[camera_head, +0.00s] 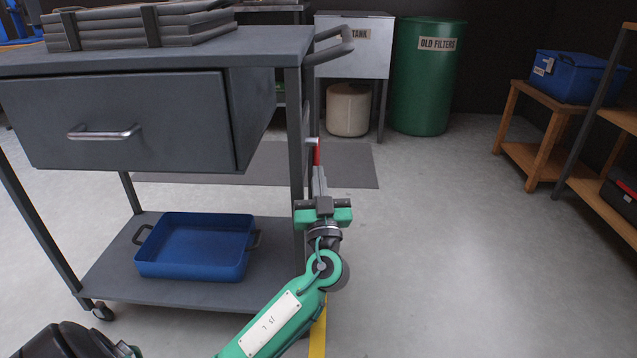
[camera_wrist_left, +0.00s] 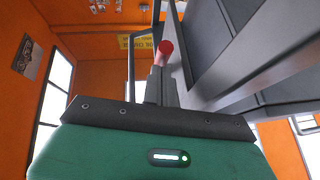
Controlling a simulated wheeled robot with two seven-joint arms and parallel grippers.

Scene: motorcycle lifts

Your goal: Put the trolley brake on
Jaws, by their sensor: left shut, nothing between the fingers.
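The grey trolley (camera_head: 298,150) stands at the left of the head view, with a drawer and a lower shelf. A red-ended lever (camera_head: 317,153) is at its right side, by the right-hand upright. The red end also shows in the left wrist view (camera_wrist_left: 165,47), straight beyond the fingertips. My left gripper (camera_head: 319,172) is shut and empty, beside that upright, with its tips right at the red end. I cannot tell whether they touch it. The lever's lower part is hidden behind the fingers. My right gripper is not in view.
A blue tray (camera_head: 194,258) sits on the trolley's lower shelf. Grey slabs (camera_head: 140,25) lie on top. A push handle (camera_head: 330,43) juts out above my left gripper. A green drum (camera_head: 425,90) stands behind. The floor to the right is clear up to a wooden bench (camera_head: 540,140).

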